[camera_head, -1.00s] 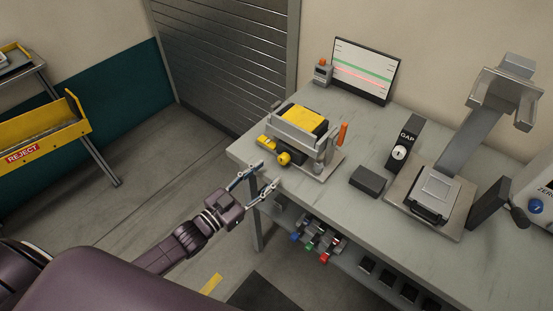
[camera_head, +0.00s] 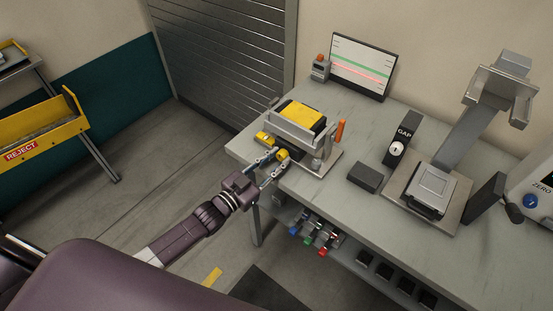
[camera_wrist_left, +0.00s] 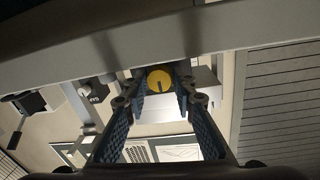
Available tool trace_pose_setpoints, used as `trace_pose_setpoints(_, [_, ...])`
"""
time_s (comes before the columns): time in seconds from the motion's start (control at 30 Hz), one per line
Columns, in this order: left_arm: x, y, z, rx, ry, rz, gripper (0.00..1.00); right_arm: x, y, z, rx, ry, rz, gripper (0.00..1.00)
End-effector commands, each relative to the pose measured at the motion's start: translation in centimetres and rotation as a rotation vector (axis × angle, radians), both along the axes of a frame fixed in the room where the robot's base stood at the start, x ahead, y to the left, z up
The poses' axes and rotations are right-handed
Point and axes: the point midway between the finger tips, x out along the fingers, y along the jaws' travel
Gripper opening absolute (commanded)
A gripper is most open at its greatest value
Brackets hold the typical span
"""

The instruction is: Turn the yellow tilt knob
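The yellow tilt knob (camera_head: 283,154) is on the near side of a grey clamp fixture with a yellow top (camera_head: 300,116) at the bench's left corner. My left gripper (camera_head: 275,163) reaches to it from the front left, its two fingers apart. In the left wrist view the knob (camera_wrist_left: 159,80), with a dark mark on its face, shows between the fingertips (camera_wrist_left: 160,85), with a finger on each side. The fingers look open; I see no clear contact with the knob. My right gripper is not in view.
The bench (camera_head: 330,200) holds a dark block (camera_head: 365,177), a GAP dial box (camera_head: 399,145), a press-like stand (camera_head: 440,190) and a monitor (camera_head: 362,66). An orange handle (camera_head: 339,132) stands at the fixture's right. A yellow reject bin (camera_head: 40,130) is at far left.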

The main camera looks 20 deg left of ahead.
Motion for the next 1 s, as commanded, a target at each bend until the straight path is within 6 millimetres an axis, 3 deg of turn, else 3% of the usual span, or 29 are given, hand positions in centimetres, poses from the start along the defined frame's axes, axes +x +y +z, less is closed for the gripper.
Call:
trace_pose_setpoints(0.2, [-0.02, 0.01, 0.0, 0.0, 0.0, 0.0, 0.0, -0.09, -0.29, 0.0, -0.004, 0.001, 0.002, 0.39])
trace_pose_setpoints(0.57, [-0.02, 0.02, 0.01, 0.059, -0.021, 0.001, 0.0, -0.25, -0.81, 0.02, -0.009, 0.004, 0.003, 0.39])
trace_pose_setpoints(1.0, [-0.01, 0.0, 0.09, 0.387, -0.141, 0.002, 0.0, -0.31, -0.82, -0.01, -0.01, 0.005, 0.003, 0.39])
